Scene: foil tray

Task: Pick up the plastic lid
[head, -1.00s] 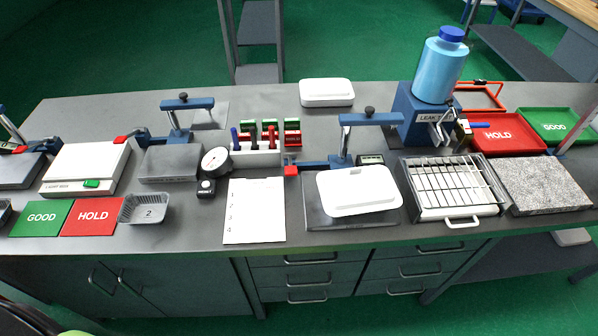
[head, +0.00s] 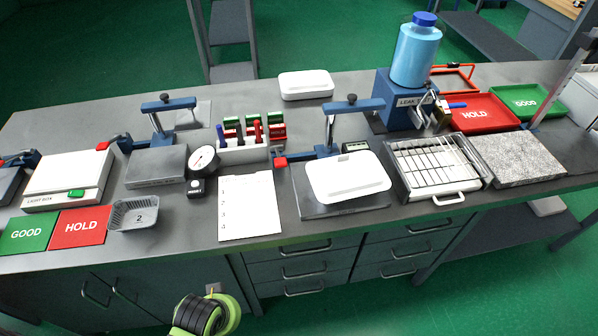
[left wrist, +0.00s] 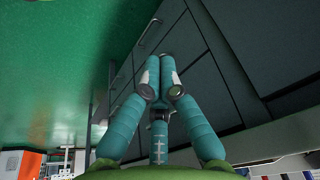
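A white rounded rectangular plastic lid (head: 347,178) lies on the dark base plate (head: 318,205) of a clamp stand, near the bench's front edge. A similar white item (head: 306,85) lies farther back; I cannot tell whether it is a lid or a closed box. A clear grey tray marked 2 (head: 134,213) stands at the left. Part of my green and black left arm shows low in the head view, below the bench front. In the left wrist view, my left gripper's teal fingers (left wrist: 160,80) have their tips close together, with nothing seen between them. My right gripper is out of view.
Clamp arms (head: 352,105) stand just behind the lid. A wire rack (head: 437,168) is close on its right and a paper sheet (head: 249,206) on its left. A dial gauge (head: 203,161) and marker holder (head: 245,150) are behind the sheet. Drawer handles (head: 304,246) project below.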

